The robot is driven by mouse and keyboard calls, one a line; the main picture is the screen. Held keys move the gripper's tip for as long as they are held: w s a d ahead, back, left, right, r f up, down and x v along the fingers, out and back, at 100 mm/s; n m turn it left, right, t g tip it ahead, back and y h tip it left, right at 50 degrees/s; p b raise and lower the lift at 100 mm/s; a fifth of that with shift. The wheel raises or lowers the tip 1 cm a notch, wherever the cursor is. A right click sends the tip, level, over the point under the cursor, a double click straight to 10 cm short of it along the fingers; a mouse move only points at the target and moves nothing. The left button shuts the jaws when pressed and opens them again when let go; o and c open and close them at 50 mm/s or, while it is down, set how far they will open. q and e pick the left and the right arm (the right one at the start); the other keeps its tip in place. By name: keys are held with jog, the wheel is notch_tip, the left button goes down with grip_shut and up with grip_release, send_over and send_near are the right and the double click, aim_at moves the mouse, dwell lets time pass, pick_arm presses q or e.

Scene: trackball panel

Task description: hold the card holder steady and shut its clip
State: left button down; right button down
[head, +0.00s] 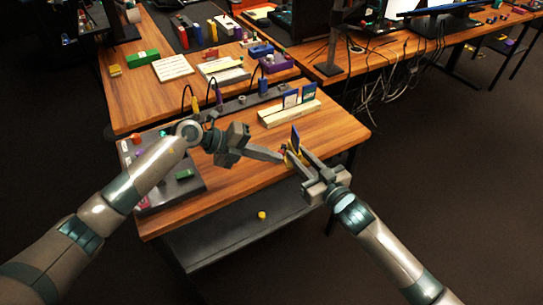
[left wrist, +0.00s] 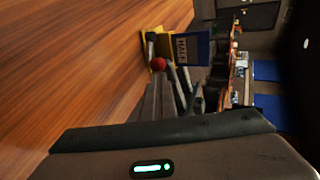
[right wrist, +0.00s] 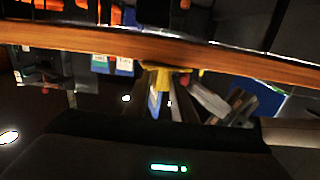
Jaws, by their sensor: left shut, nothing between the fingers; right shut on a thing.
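The card holder (head: 287,154) is small and yellow, near the table's right front edge, with a blue card (head: 295,138) upright in it. In the left wrist view the holder's yellow body (left wrist: 153,45) and card (left wrist: 192,48) appear sideways, with a red ball (left wrist: 158,64) beside them. My left gripper (head: 280,157) is shut and empty, its tips close to the red ball; I cannot tell whether they touch it. My right gripper (head: 299,155) is shut on the card holder from the right. The holder also shows in the right wrist view (right wrist: 158,76). The clip's exact angle is unclear.
A cream rack (head: 289,113) with upright cards stands behind the holder. A dark panel (head: 188,188) with coloured controls lies at the table's left. A grey shelf (head: 222,240) juts out below the front edge, with a yellow object (head: 262,215) on it. The wooden middle is clear.

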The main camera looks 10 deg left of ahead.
pick_arm(q)
jog(key=shift+w+a+r, duration=0.1)
jog(key=shift+w+r, duration=0.1)
jog(key=shift+r, duration=0.05)
jog(key=shift+s+a, duration=0.2)
jog(key=shift+a, duration=0.6)
jog(key=shift+s+a+f, duration=0.1)
jog(key=shift+s+a, duration=0.1)
jog(key=shift+a, duration=0.45)
jog(key=shift+s+a+f, duration=0.1)
jog(key=shift+s+a, duration=0.05)
jog(key=shift+a, duration=0.45)
jog(key=v, duration=0.9)
jog(key=shift+s+a+r, duration=0.1)
jog(key=shift+a+r, duration=0.15)
jog(key=c, duration=2.5)
grip_release()
